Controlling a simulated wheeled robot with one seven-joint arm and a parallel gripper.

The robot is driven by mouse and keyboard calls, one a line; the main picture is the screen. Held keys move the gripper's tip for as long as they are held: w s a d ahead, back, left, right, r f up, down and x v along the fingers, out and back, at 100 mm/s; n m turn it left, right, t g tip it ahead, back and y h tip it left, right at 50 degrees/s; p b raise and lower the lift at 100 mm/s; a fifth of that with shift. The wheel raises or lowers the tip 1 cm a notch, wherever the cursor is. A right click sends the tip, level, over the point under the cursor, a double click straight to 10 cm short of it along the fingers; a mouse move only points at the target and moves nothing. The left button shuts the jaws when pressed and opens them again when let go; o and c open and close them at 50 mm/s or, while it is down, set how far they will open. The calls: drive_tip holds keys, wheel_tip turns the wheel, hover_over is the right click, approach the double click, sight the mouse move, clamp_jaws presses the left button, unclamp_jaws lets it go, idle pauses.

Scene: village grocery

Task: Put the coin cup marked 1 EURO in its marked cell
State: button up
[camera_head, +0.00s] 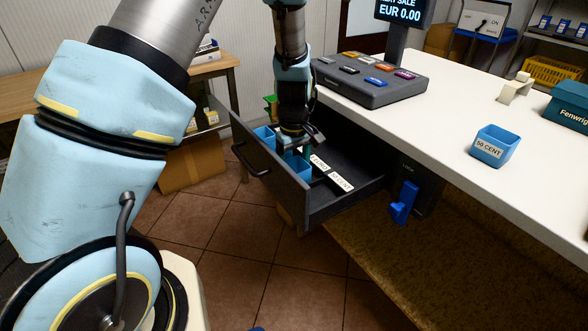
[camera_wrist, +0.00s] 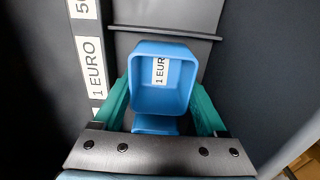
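The blue coin cup marked 1 EURO (camera_wrist: 155,97) is between the teal fingers of my gripper (camera_wrist: 162,100) in the wrist view, its open top facing the camera. The fingers lie against both its sides. In the head view my gripper (camera_head: 298,142) points down into the open grey drawer (camera_head: 275,192), with a blue cup (camera_head: 299,166) under it. The 1 EURO cell label (camera_wrist: 91,68) lies left of the cup in the wrist view; it also shows in the head view (camera_head: 319,162). I cannot tell if the cup's base touches the drawer floor.
Another blue cup part (camera_head: 266,136) shows in the drawer's left end. A 50 CENT label (camera_head: 342,182) lies in the drawer. A blue 50 CENT cup (camera_head: 495,146) stands on the white counter (camera_head: 440,115). A grey key panel (camera_head: 370,78) sits above the drawer.

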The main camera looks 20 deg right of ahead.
drive_tip(key=o, duration=0.3)
drive_tip(key=shift+o, duration=0.2)
wheel_tip(320, 180, up, 12)
drive_tip(key=shift+r+b, duration=0.15)
drive_tip(key=shift+b, duration=0.2)
idle(0.5)
